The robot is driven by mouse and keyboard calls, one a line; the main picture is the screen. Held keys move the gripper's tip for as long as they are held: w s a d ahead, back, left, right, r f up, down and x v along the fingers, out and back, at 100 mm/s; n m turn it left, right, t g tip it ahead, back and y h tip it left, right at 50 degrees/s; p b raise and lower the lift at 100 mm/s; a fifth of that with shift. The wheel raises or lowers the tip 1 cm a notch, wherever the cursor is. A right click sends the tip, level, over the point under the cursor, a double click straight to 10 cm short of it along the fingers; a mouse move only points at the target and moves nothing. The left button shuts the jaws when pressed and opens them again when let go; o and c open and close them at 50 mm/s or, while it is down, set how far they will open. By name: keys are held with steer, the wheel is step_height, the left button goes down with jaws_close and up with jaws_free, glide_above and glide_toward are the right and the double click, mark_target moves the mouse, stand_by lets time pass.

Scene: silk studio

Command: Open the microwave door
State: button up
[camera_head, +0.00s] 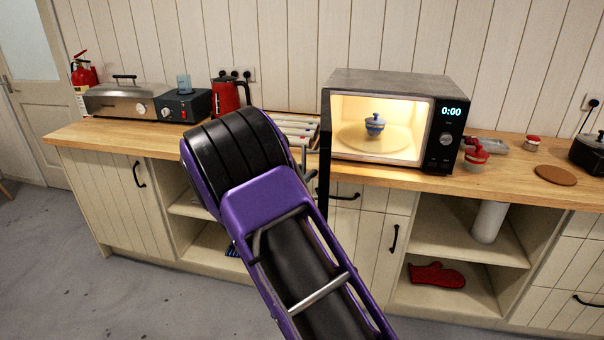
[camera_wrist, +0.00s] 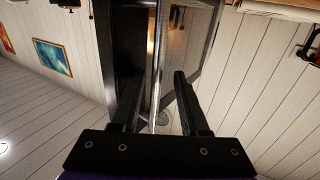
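The microwave (camera_head: 390,83) stands on the wooden counter with its lit inside showing. Its dark door (camera_head: 325,150) stands swung out at the left side, seen nearly edge-on in the head view. In the wrist view, the shiny door handle bar (camera_wrist: 157,65) runs between the two fingers of my gripper (camera_wrist: 158,100). The fingers are apart, with gaps beside the bar. In the head view my arm hides most of the gripper near the door's left side.
A red kettle (camera_head: 228,96), a blue-black appliance (camera_head: 183,105) and a steel grill (camera_head: 122,98) stand left on the counter. Red-lidded jars (camera_head: 476,155), a brown mat (camera_head: 555,175) and a black pot (camera_head: 590,153) are on the right. The floor before the cabinets is clear.

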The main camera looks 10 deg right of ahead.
steer(key=v, duration=1.7)
steer(key=shift+s+b, duration=0.2)
steer(key=shift+b, duration=0.1)
steer(key=shift+a+r, duration=0.1)
steer(key=shift+a, duration=0.05)
